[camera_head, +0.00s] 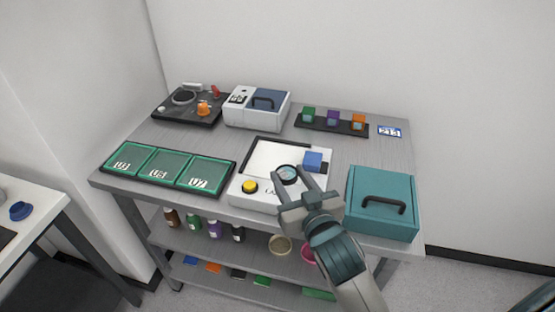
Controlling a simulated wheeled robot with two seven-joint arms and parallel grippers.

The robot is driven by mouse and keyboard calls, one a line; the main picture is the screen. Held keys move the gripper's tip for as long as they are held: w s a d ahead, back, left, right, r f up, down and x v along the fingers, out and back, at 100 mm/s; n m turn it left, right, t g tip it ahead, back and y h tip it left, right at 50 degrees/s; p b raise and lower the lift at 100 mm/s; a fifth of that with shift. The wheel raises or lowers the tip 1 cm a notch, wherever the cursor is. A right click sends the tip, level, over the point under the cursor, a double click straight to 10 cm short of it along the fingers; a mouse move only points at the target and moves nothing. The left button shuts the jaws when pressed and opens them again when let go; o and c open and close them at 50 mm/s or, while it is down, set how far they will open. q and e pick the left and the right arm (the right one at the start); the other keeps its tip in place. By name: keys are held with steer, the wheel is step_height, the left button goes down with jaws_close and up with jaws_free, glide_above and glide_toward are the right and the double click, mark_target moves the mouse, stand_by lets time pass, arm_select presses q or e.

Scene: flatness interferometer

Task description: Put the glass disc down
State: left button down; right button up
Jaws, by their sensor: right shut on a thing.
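My right gripper (291,184) is over the front right part of the white instrument (249,190). Its two fingers are shut on a small round glass disc (288,173) with a dark rim. The disc shows between the fingertips, over or at the instrument's top; I cannot tell whether it touches the surface. The instrument has a yellow button (249,187) at its front left and a blue block (313,160) at its right. My left gripper is not in view.
A green three-compartment tray (138,182) lies left of the instrument. A teal case (379,190) with a black handle stands right. Behind are a grey-white device (240,112), a dark turntable-like unit (177,114) and a rack (318,128) with coloured blocks. Bare table shows behind the tray.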

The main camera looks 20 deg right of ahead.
steer(key=shift+w+d+r, duration=0.1)
steer(key=shift+w+d, duration=0.1)
steer(key=shift+w, duration=0.3)
steer(key=w+d+r, duration=0.2)
steer(key=w+d, duration=0.3)
steer(key=w, duration=0.2)
steer(key=w+d+r+p, duration=0.1)
steer(key=w+d+r, duration=0.1)
steer(key=w+d, duration=0.3)
steer(key=shift+w+d+r, duration=0.3)
steer(key=shift+w+d, duration=0.1)
steer(key=shift+w, duration=0.85)
steer(key=shift+a, duration=0.1)
steer(key=s+a+f+p, duration=0.1)
steer(key=a+f, duration=0.1)
steer(key=a, duration=0.1)
steer(key=s+a+f+p, duration=0.1)
steer(key=s+a+f, duration=0.1)
steer(key=a, duration=0.2)
steer(key=s+a+f+p, duration=0.2)
steer(key=a+f, duration=0.1)
steer(key=shift+a, duration=0.25)
